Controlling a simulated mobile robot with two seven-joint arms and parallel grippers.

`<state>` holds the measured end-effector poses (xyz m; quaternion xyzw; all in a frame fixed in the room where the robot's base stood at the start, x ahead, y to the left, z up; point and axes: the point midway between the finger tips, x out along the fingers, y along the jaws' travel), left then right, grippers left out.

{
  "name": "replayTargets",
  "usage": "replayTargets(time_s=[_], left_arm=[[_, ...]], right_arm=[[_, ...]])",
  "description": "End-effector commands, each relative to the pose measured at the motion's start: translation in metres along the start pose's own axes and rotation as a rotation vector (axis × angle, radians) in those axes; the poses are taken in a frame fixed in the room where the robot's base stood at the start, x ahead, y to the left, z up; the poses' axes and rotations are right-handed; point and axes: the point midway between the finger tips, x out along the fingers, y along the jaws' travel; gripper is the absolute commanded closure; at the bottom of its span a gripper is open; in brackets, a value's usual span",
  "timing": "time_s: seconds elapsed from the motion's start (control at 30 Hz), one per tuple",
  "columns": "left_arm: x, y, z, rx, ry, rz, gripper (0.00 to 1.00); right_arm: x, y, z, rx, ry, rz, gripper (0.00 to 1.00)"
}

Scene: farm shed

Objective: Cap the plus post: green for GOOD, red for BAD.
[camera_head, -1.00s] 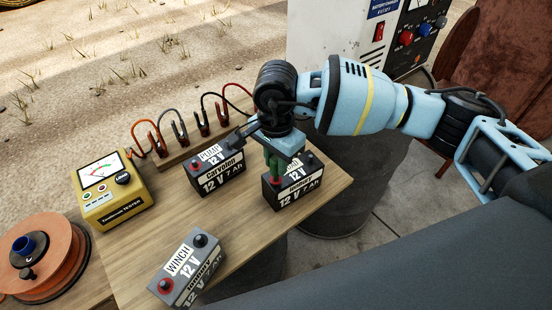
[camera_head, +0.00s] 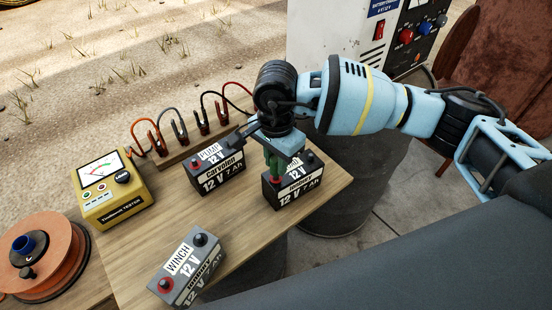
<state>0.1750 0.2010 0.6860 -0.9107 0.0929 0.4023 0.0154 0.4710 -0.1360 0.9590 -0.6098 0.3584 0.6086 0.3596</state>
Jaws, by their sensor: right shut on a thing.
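My right gripper (camera_head: 276,168) points down over the red plus post (camera_head: 276,182) of the rear right battery (camera_head: 294,187). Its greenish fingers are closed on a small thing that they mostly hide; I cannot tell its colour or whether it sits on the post. The battery's top label is partly covered. The yellow tester (camera_head: 116,207) stands at the left with its dial facing up; the needle's reading is too small to tell. The PUMP battery (camera_head: 217,177) stands left of the gripper, and the grey WINCH battery (camera_head: 186,266) at the front. My left gripper is not in view.
A wooden rack with several red and black clip leads (camera_head: 180,150) runs along the table's back edge. A copper-coloured spool (camera_head: 62,262) is at the far left. Bare tabletop (camera_head: 150,235) lies between the tester and the batteries. A white cabinet (camera_head: 318,38) stands behind.

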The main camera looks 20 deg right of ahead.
Motion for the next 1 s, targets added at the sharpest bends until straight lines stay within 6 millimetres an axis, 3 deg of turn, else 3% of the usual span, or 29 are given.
replayTargets(time_s=[1.0], left_arm=[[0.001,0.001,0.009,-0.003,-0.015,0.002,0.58]], right_arm=[[0.013,0.0,0.0,0.0,0.0,0.0,0.97]])
